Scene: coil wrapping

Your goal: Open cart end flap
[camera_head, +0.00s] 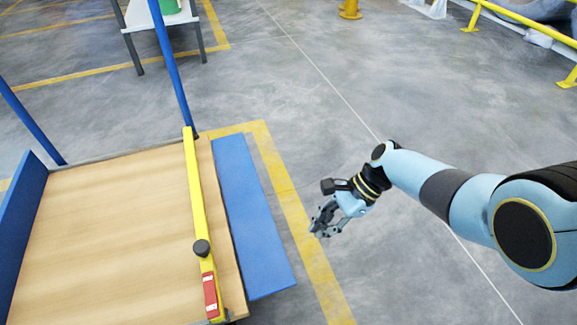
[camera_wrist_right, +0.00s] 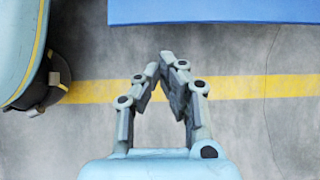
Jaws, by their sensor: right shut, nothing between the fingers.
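The cart has a light wooden deck (camera_head: 110,225) at the left of the head view. A yellow bar (camera_head: 194,190) with a black knob (camera_head: 201,248) and a red label (camera_head: 210,295) runs along the deck's right edge. A blue flap (camera_head: 250,215) lies folded outward beyond that edge, lower than the deck; it also shows at the top of the right wrist view (camera_wrist_right: 215,10). My right gripper (camera_head: 318,232) is right of the flap, apart from it. In the wrist view its fingertips (camera_wrist_right: 167,58) converge, empty. My left gripper is not in view.
A blue panel (camera_head: 27,225) stands at the cart's left side, and blue posts (camera_head: 172,65) rise at the back. A yellow floor line (camera_head: 290,205) runs beside the flap. A table (camera_head: 165,20) stands behind, and yellow railings (camera_head: 525,22) at upper right. The middle floor is clear.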

